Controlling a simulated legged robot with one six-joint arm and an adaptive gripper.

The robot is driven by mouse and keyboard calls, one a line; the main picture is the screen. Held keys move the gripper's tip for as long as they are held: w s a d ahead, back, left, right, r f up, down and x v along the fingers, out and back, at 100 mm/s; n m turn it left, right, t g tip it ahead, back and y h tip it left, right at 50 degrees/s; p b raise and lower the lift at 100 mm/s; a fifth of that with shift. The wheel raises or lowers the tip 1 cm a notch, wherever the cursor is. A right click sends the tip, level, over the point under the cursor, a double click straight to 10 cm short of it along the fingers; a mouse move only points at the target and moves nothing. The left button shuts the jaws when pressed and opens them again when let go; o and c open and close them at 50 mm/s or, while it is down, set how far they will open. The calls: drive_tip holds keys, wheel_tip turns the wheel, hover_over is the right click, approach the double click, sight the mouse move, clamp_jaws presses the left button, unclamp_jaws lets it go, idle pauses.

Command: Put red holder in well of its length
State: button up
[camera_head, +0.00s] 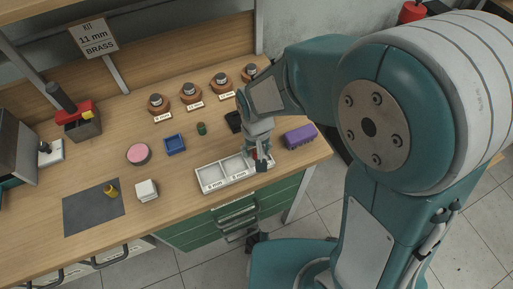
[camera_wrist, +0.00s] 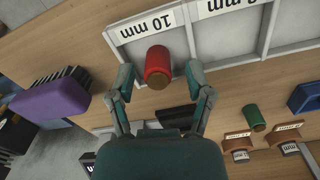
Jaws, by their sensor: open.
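The red holder (camera_wrist: 158,62) is a short red cylinder with a brass-coloured end, seen in the wrist view between my fingers. It overlaps the well labelled 10 mm, at the end of the pale tray (camera_wrist: 192,32); I cannot tell whether it rests on the well floor. My gripper (camera_wrist: 159,74) is open, with a finger on each side of the holder and visible gaps. In the head view my gripper (camera_head: 262,161) is over the tray's right end and mostly hides the holder; the tray (camera_head: 208,173) shows two empty wells to the left.
A green holder (camera_head: 202,128) and a blue bin (camera_head: 175,144) stand behind the tray. A purple block (camera_head: 299,136) lies right of my gripper. Labelled stands (camera_head: 191,93) line the back. A pink round item (camera_head: 139,154) and white box (camera_head: 146,190) are left.

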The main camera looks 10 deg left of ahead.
drive_tip(key=shift+r, duration=0.15)
wheel_tip(320, 180, up, 12)
idle(0.3)
drive_tip(key=shift+d, duration=0.1)
drive_tip(key=s+d+r+m+t, duration=0.1)
drive_tip(key=s+d+r, duration=0.3)
drive_tip(key=d, duration=0.6)
drive_tip(key=s+d+r+m+t, duration=0.2)
drive_tip(key=s+d+r+t, duration=0.2)
drive_tip(key=d, duration=0.6)
drive_tip(key=shift+s+t, duration=0.3)
drive_tip(key=shift+d+r, duration=0.1)
drive_tip(key=shift+d, duration=0.1)
